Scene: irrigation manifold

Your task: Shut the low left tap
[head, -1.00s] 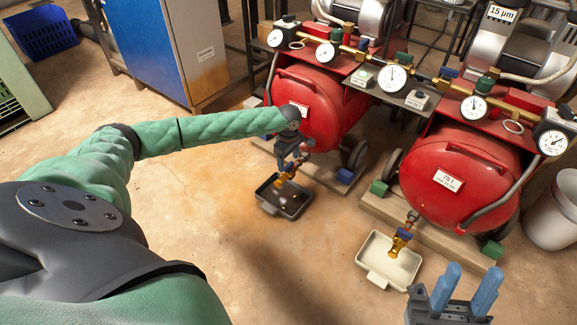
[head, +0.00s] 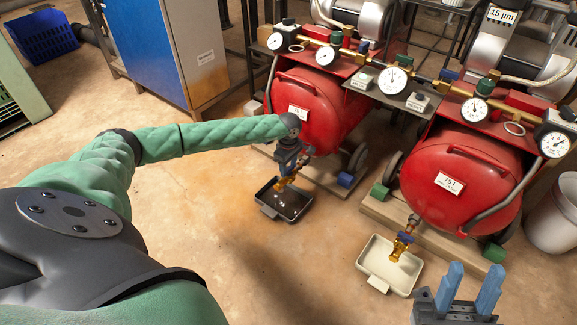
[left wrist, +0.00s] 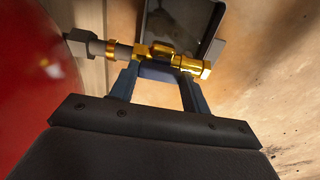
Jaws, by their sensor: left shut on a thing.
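The low left tap (head: 282,183) is a brass drain tap under the left red tank (head: 308,108). In the left wrist view its brass body (left wrist: 190,65) runs across, joined to a grey pipe at the left. My left gripper (head: 287,168) is at this tap from above. Its two blue fingers (left wrist: 158,74) straddle the tap's handle, just below the brass body in the wrist view, and are shut on it.
A black tray (head: 268,211) with pale specks lies below the left tap. A second brass tap (head: 401,243) with a blue handle hangs over a cream tray (head: 376,282) under the right red tank (head: 455,170). Gauges line the pipe above. The floor in front is clear.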

